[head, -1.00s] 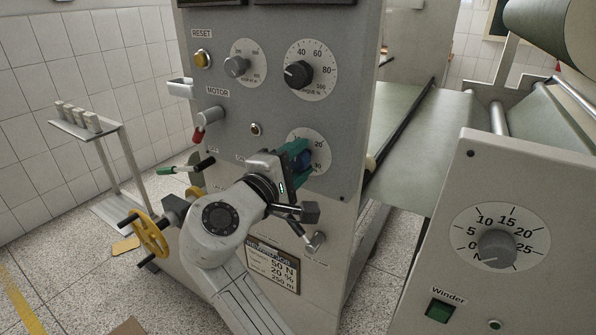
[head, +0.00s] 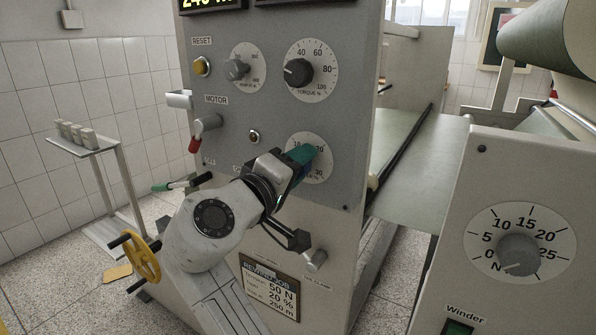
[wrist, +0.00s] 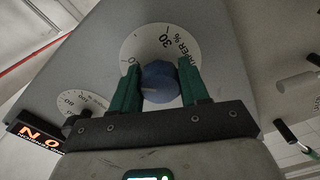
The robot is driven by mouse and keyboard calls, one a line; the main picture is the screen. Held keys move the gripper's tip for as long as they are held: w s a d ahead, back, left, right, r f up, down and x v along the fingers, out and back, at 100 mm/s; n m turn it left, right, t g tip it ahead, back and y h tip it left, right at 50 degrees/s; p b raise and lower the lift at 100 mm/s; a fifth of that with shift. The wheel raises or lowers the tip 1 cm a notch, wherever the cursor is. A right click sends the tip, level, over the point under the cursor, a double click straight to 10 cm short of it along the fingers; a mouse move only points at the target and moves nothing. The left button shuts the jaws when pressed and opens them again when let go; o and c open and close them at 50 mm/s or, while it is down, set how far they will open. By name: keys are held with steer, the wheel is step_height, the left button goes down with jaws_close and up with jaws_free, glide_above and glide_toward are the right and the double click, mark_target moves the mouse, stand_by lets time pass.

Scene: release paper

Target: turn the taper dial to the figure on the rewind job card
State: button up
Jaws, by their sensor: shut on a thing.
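The taper dial is a round white scale (head: 322,172) low on the grey panel, marked 10, 20 and 30 in the head view. Its blue knob (wrist: 160,82) shows in the wrist view, with a pale line on its face; I cannot tell which figure the line meets. My gripper (wrist: 159,76) is shut on the knob, one green finger on each side. In the head view my gripper (head: 303,158) hides the knob and part of the scale. The rewind job card (head: 270,288) sits lower on the panel and reads 50 N, 20 % and 250 m.
A torque dial (head: 299,72) and a smaller dial (head: 237,69) sit above on the panel. A red-tipped motor lever (head: 205,130) and a yellow handwheel (head: 141,256) are at left. A winder dial (head: 519,254) is on the cabinet at right.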

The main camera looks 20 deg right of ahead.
steer(key=shift+f, duration=0.15)
steer(key=o, duration=1.1)
steer(key=shift+c, duration=0.2)
steer(key=v, duration=1.1)
steer(key=shift+b, duration=0.3)
steer(key=s+d+f+g+y+p, duration=0.1)
steer(key=s+d+f+y, duration=0.1)
steer(key=d+f, duration=0.45)
steer(key=s+d+f+g+y+p, duration=0.1)
steer(key=s+d+f+g+y, duration=0.15)
steer(key=f, duration=0.75)
steer(key=s+d+f+g+y+p, duration=0.1)
steer(key=s+d+f+y, duration=0.1)
steer(key=d+f, duration=0.5)
steer(key=s+f+m+g+y+p, duration=0.1)
steer(key=s+f+y, duration=0.1)
steer(key=s+f, duration=0.3)
steer(key=s+f+m+g+y+p, duration=0.1)
steer(key=s+f, duration=0.4)
steer(key=s, duration=0.7)
steer(key=s+f+g+y+p, duration=0.1)
steer(key=s+f+g+y, duration=0.2)
steer(key=s+f+y, duration=0.2)
steer(key=s+f, duration=0.1)
steer(key=s, duration=0.2)
steer(key=shift+s+d+m, duration=0.2)
steer(key=shift+s+m, duration=0.1)
steer(key=shift+m, duration=0.1)
